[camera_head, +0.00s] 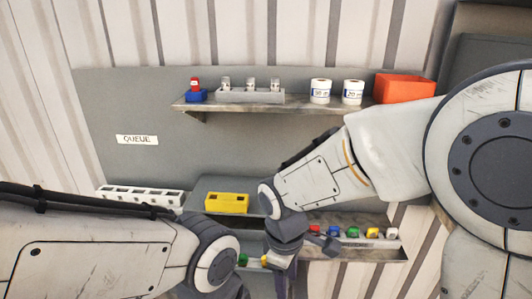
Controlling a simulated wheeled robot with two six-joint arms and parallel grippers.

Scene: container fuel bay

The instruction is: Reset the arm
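My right arm (315,180) reaches in from the right across the middle of the bay. Its dark gripper (290,255) hangs over the lower shelf, and dark parts of it point right and down. I cannot tell whether it is open or shut, or whether it touches the small yellow piece (265,261) beside it. My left arm (100,260) comes in from the lower left. Its wrist (213,262) runs out of the bottom edge, so the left gripper is out of view.
The upper shelf (250,108) holds a blue-and-red item (196,92), a grey rack (262,96), two white canisters (320,91) and an orange bin (404,88). Below are a white slotted rack (142,195), a yellow block (226,203) and several coloured pieces (352,232). A QUEUE label (137,140) marks the panel.

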